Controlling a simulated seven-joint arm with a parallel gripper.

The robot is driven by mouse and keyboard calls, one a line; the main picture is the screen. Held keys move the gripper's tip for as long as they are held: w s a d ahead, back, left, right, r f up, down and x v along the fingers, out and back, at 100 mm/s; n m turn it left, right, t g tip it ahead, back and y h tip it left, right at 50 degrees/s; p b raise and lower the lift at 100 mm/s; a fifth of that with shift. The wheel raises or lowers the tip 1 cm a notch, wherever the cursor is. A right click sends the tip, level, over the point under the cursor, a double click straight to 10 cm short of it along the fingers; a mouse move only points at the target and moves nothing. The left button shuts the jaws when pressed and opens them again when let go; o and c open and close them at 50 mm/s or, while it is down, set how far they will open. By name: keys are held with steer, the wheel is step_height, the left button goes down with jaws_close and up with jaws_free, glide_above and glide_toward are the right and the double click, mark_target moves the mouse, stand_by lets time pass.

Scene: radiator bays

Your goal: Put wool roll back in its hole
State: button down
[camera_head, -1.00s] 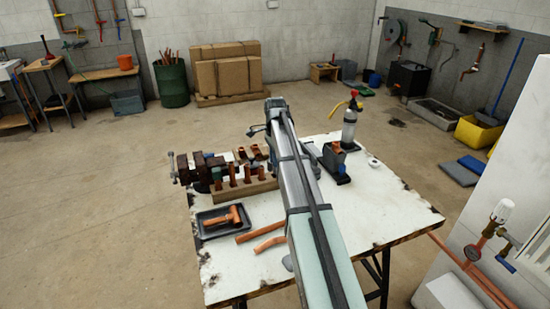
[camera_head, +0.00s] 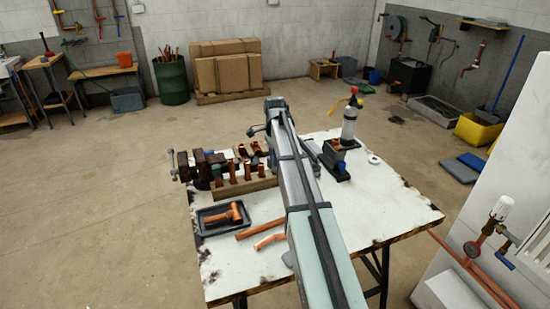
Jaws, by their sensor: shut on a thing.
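My arm reaches out over the white worktable (camera_head: 350,215), and its far end bends down beyond the table's middle. My gripper's fingers are hidden behind my own arm, so whatever is between them cannot be seen. I cannot make out the wool roll. A wooden rack (camera_head: 245,189) with upright copper fittings stands on the left of the table. A second group of copper pieces (camera_head: 256,149) sits behind it, partly covered by my arm. I cannot tell which hole belongs to the roll.
A dark tray (camera_head: 204,228) holds a copper fitting. Loose copper pipes (camera_head: 259,231) lie beside it. A dark vise (camera_head: 190,168) stands at the left edge. A torch bottle (camera_head: 349,128), a dark box (camera_head: 334,160) and a white ring (camera_head: 374,159) stand at right. The right front is clear.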

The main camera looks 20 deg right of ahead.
steer(key=shift+f, duration=0.15)
steer(key=shift+f, duration=1.25)
steer(key=shift+f, duration=0.15)
steer(key=shift+f, duration=0.3)
steer(key=c, duration=0.9)
jaws_free()
steer(key=shift+r, duration=0.1)
steer(key=shift+r, duration=3.45)
